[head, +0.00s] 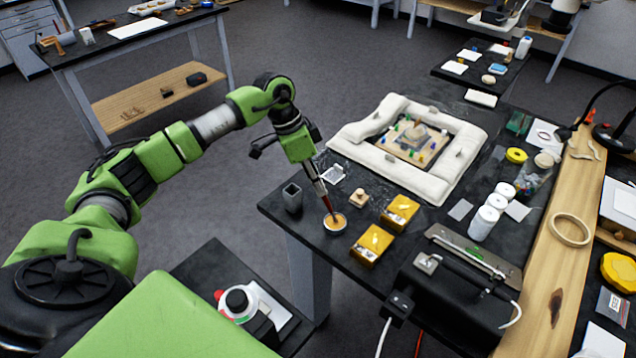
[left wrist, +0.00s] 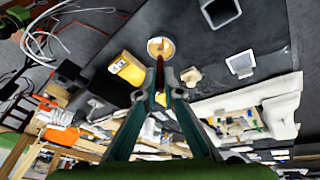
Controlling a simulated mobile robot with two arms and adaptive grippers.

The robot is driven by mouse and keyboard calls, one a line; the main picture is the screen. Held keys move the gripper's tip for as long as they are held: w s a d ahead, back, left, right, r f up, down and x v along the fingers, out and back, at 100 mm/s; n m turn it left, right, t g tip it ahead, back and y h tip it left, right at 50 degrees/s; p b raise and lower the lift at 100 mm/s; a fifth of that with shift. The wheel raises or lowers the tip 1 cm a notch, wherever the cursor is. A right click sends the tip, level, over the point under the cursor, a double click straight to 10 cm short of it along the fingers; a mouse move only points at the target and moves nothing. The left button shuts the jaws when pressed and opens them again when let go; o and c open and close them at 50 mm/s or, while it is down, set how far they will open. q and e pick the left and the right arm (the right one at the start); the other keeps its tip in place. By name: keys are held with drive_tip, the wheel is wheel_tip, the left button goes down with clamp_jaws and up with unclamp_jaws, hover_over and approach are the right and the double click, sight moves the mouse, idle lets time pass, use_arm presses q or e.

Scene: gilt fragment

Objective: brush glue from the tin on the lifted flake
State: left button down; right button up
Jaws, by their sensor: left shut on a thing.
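My left gripper (head: 317,178) is shut on a thin brush (head: 326,201) with a dark red handle. The brush points down and its tip is at the small round tin (head: 342,225) of amber glue near the table's front left edge. In the left wrist view the brush (left wrist: 160,71) runs from between the fingers toward the tin (left wrist: 152,47); whether the tip touches the glue is unclear. The gilt fragment (head: 411,141) lies farther back inside a white padded frame (head: 362,153), with small coloured pieces around it. The lifted flake is too small to make out. My right gripper is not in view.
A grey square cup (head: 292,197), a wooden block (head: 359,198) and two yellow boxes (head: 399,212) (head: 372,245) stand close around the tin. White jars (head: 484,222) and a dark machine (head: 455,290) stand to the right. Dark tabletop between block and frame is mostly free.

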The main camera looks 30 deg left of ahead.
use_arm(q)
drive_tip(key=shift+s, duration=0.1)
idle(0.4)
wheel_tip(320, 180, up, 7)
drive_tip(key=p, duration=0.6)
drive_tip(key=shift+p, duration=0.4)
idle(0.4)
